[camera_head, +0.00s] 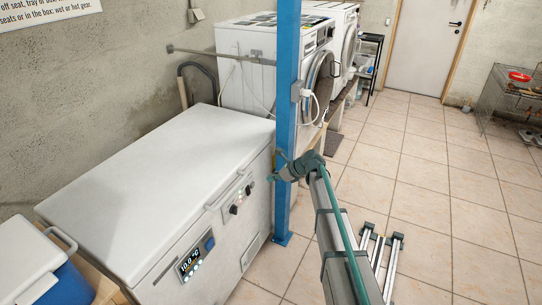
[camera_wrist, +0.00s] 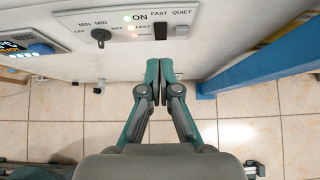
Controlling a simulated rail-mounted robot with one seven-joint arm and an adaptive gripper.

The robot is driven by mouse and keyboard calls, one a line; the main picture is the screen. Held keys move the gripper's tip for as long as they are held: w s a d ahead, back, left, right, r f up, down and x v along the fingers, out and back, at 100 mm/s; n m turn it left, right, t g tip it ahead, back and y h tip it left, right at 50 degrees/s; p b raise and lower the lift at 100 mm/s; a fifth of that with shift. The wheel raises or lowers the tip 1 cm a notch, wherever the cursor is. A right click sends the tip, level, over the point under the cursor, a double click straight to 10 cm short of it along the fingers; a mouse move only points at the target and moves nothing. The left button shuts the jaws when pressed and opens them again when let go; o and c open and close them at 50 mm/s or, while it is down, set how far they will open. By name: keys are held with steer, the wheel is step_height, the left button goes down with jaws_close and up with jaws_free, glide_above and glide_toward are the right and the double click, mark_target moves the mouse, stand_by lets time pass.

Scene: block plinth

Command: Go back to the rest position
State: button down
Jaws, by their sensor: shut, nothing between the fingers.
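My gripper (camera_head: 277,170) is beside the front of the white chest freezer (camera_head: 160,175), close to the blue post (camera_head: 284,110) in the head view. In the wrist view my gripper (camera_wrist: 162,68) has its two teal fingertips together, with nothing between them. The fingertips point at the freezer front, just below its control panel (camera_wrist: 125,22). I cannot tell whether the fingertips touch the front.
The blue post also stands at the right in the wrist view (camera_wrist: 250,72). A temperature display (camera_head: 192,262) is on the freezer front. A blue cooler box (camera_head: 45,270) stands at the lower left. White washing machines (camera_head: 262,65) stand behind. Tiled floor (camera_head: 430,180) is open at the right.

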steer(key=s+d+f+n+g+h, duration=0.35)
steer(key=s+f+n, duration=0.65)
steer(key=s, duration=0.4)
steer(key=s+d+f+n+g+h, duration=0.2)
steer(key=s+d+f+n, duration=0.45)
steer(key=s+f, duration=0.75)
steer(key=s+d+f+n+g+h, duration=0.1)
steer(key=s+f+n+g, duration=0.1)
steer(key=s, duration=1.1)
steer(key=s+d+f+n+g+h, duration=0.1)
steer(key=s+f, duration=0.3)
steer(key=s, duration=0.9)
steer(key=s+d+f+n+g+h, duration=0.1)
steer(key=s+d+f+n+g, duration=0.1)
steer(key=s, duration=1)
steer(key=shift+s+d+f+n+g, duration=0.25)
steer(key=shift+s+f+n+g, duration=0.25)
steer(key=shift+n, duration=0.55)
steer(key=shift+w, duration=0.15)
